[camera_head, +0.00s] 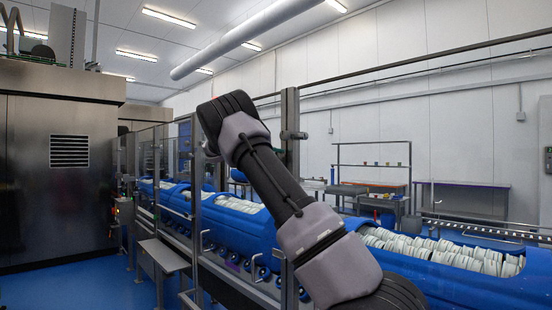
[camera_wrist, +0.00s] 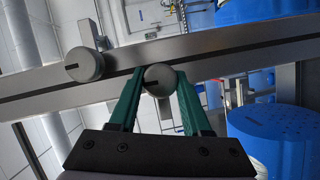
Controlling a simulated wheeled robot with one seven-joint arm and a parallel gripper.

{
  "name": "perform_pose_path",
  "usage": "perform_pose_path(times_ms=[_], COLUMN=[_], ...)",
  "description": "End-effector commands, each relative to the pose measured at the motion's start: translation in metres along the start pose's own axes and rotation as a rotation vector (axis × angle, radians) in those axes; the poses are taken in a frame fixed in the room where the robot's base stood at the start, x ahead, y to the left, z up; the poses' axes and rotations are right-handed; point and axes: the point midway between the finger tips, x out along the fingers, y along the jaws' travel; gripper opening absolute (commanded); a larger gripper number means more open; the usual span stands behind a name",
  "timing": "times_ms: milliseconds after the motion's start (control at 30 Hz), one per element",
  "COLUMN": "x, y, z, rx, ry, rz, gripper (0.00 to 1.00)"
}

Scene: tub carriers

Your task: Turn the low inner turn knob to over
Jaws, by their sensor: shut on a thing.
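In the wrist view a round grey turn knob (camera_wrist: 161,79) with a dark slot mark on its left side sits on a grey metal bar (camera_wrist: 230,46). The two green fingers of my gripper (camera_wrist: 159,73) stand on either side of this knob and are shut on it. A second, similar knob (camera_wrist: 84,65) sits on the bar to the left, apart from the fingers. I cannot tell from the picture which knob is the low inner one. In the head view my arm crosses the middle, and my gripper does not show.
In the head view blue tub carriers (camera_head: 440,283) full of white items run along the line. An upright metal post (camera_head: 291,170) stands just behind my arm. A blue round container (camera_wrist: 275,135) shows at the right in the wrist view. Blue floor (camera_head: 60,290) is open at front left.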

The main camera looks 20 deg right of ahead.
Motion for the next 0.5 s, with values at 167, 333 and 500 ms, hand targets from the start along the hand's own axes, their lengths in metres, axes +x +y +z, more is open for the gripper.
perform_pose_path(times_ms=[167,333,500], x=[-0.0005,-0.0004,-0.0003], y=[-0.0014,-0.0013,-0.0013], z=[0.0003,0.0003,0.0003], rx=[-0.032,-0.041,-0.041], ry=[0.000,0.000,0.000], rz=[0.012,0.015,0.015], gripper=[0.00,0.00,0.00])
